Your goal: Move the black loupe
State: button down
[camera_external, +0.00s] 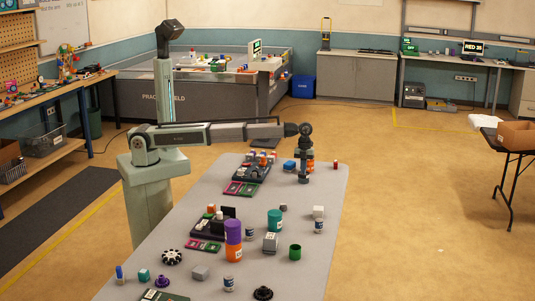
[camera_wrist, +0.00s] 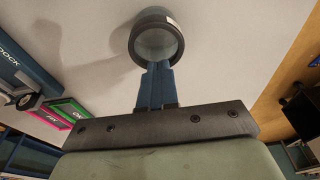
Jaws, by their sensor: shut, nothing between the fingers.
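The black loupe (camera_wrist: 157,38), a round black-rimmed lens with a small pale label, lies on the grey table (camera_wrist: 225,50) in the wrist view, just past my fingertips. My gripper (camera_wrist: 158,68) is shut and empty, its blue fingers together and overlapping the loupe's near rim in the picture. I cannot tell whether they touch it. In the external view my gripper (camera_external: 303,180) points down low over the far right part of the table. I cannot make out the loupe there; my gripper may hide it.
Blue (camera_external: 289,166) and orange (camera_external: 310,165) objects stand close behind my gripper. A dark tray (camera_external: 265,174) with small items and green and magenta cards (camera_external: 241,188) lie to its left. Several cans and blocks crowd the near half. The table's right edge is close.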

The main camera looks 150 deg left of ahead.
jog(key=shift+s+a+f, duration=0.15)
jog(key=shift+s+f, duration=0.05)
jog(key=shift+f, duration=0.05)
jog(key=shift+w+r, duration=0.1)
jog(key=shift+r, duration=1.05)
notch_tip(320, 180, up, 12)
jog(key=s+a, duration=0.1)
jog(key=shift+s+a, duration=0.35)
